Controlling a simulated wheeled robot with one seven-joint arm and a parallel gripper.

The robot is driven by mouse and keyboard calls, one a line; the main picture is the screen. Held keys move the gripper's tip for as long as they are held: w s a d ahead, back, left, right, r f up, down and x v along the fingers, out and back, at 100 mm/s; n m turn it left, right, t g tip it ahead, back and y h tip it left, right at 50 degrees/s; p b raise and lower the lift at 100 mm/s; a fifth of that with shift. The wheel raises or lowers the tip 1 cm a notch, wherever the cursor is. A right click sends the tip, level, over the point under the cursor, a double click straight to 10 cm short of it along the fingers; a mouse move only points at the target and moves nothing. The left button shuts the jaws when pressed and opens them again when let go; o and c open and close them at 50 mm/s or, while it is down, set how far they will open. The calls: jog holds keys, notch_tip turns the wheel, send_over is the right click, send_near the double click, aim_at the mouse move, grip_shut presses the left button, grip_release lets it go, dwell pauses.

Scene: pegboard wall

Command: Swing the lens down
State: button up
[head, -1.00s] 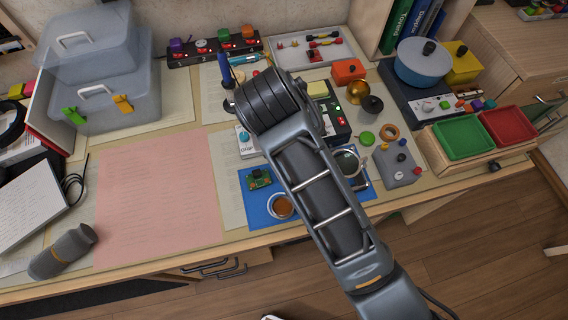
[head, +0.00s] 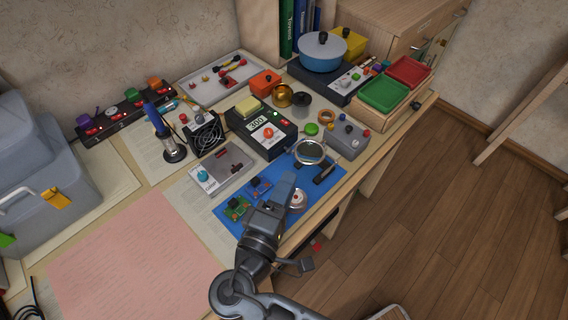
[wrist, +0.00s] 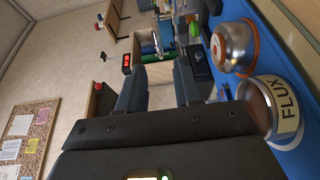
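The round magnifier lens (head: 309,152) has a pale rim and stands at the far right part of the blue mat (head: 236,222) in the head view. A short dark piece (head: 324,174) lies close in front of it. My gripper (head: 284,188) is low over the mat, in front of and to the left of the lens, apart from it. In the wrist view my gripper (wrist: 158,76) shows two dark fingers spread apart with nothing between them. I cannot clearly make out the lens in the wrist view.
A small tin (head: 297,200) stands right beside my gripper; a flux tin (wrist: 285,110) and a metal bowl (wrist: 234,46) show in the wrist view. Green circuit boards (head: 237,207) lie left. A grey control box (head: 346,138) stands right of the lens. The pink sheet (head: 135,262) is clear.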

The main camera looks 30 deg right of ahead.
aim_at(299, 161)
jog(key=shift+p+x, duration=0.8)
jog(key=shift+x, duration=3.05)
jog(key=shift+a, duration=0.1)
grip_shut()
